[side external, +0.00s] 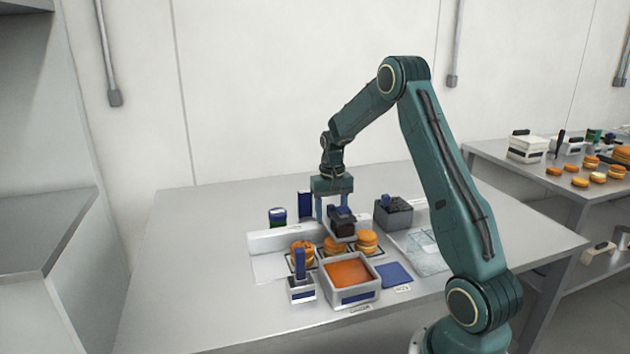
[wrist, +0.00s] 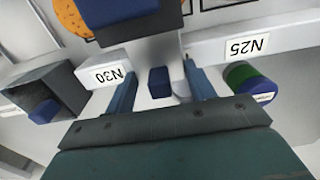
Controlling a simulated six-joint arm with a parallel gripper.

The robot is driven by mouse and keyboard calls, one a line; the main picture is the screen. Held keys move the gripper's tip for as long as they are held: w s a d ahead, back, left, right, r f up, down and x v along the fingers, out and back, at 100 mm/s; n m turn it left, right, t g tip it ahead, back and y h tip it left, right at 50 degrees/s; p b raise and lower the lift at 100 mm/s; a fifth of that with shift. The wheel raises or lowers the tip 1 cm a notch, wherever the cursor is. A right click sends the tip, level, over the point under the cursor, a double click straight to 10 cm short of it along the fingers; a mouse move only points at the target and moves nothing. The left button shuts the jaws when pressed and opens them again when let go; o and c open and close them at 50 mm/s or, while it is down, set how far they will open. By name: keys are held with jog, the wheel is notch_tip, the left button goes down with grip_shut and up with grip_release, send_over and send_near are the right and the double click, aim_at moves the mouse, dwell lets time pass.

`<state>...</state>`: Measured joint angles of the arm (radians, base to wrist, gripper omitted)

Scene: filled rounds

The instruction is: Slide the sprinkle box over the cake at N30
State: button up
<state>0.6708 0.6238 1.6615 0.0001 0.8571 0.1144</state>
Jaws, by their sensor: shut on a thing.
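The sprinkle box, dark with a blue top (side external: 342,222), is held at my gripper (side external: 333,212), whose fingers are shut on it. In the wrist view its blue top (wrist: 118,12) shows at the top edge, beyond my fingertips (wrist: 161,65). In the side view the box is by the tops of the middle cake (side external: 333,247) and right cake (side external: 367,242); any gap below it cannot be told. The N30 label (wrist: 108,75) is upside down in the wrist view, near an orange cake (wrist: 72,18) partly hidden by the box.
The N25 label (wrist: 246,46) is on the pale ledge. A left cake (side external: 303,255), an orange-filled tray (side external: 350,272) and a blue-handled tool (side external: 300,285) are close by. A grey container (side external: 393,215), a blue block (side external: 305,204) and a green-blue jar (side external: 277,217) stand behind. The table's left is clear.

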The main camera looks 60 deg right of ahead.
jog(key=shift+s+d, duration=2.5)
jog(key=shift+d, duration=0.05)
jog(key=o, duration=0.9)
jog(key=shift+r, duration=0.15)
jog(key=shift+r, duration=3.4)
